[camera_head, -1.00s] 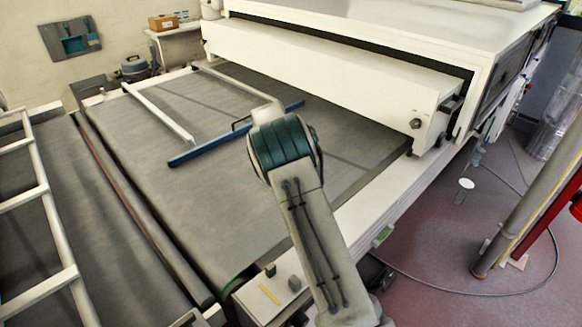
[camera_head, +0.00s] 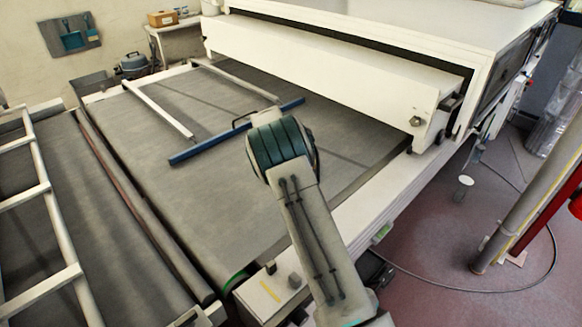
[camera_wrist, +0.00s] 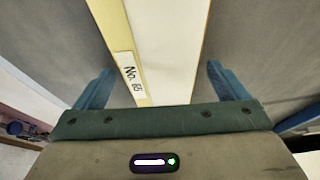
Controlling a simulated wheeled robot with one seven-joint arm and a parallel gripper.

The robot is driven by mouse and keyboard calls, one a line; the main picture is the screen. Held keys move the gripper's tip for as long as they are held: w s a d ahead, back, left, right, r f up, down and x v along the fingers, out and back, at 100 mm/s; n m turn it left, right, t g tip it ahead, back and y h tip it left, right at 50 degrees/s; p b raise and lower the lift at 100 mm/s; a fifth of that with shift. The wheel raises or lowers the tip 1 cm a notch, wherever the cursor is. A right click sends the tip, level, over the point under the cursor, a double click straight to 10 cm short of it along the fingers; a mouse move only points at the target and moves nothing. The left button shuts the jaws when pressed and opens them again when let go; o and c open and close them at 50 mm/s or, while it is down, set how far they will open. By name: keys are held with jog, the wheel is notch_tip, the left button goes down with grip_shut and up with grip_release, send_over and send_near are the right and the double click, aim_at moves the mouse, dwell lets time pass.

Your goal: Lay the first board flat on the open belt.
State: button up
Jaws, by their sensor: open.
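In the wrist view, a long white piece with a yellow side (camera_wrist: 168,50) runs between my fingers, with a label reading "No." and blurred digits. I cannot tell whether it is the first board. My gripper (camera_wrist: 160,82) is open, its two blue fingers apart on either side of the piece, with a gap at each side. The grey belt (camera_head: 215,195) shows wide and mostly bare in the head view. In that view my arm hides the gripper's fingers.
The white tunnel housing (camera_head: 330,65) stands behind. A white ladder-like rack (camera_head: 45,190) is at left. The belt's near part is clear.

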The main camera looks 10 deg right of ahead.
jog(key=b+v, duration=0.3)
jog(key=v, duration=0.9)
jog(key=s+d+r+n+y, duration=0.2)
jog(key=s+d+r, duration=0.1)
jog(key=s+r, duration=0.4)
jog(key=s+n+y, duration=0.1)
jog(key=s+n, duration=0.8)
jog(key=s, duration=2.6)
jog(key=shift+s+d+r+t+y, duration=0.25)
jog(key=shift+d+t+y, duration=0.15)
jog(key=shift+d, duration=0.1)
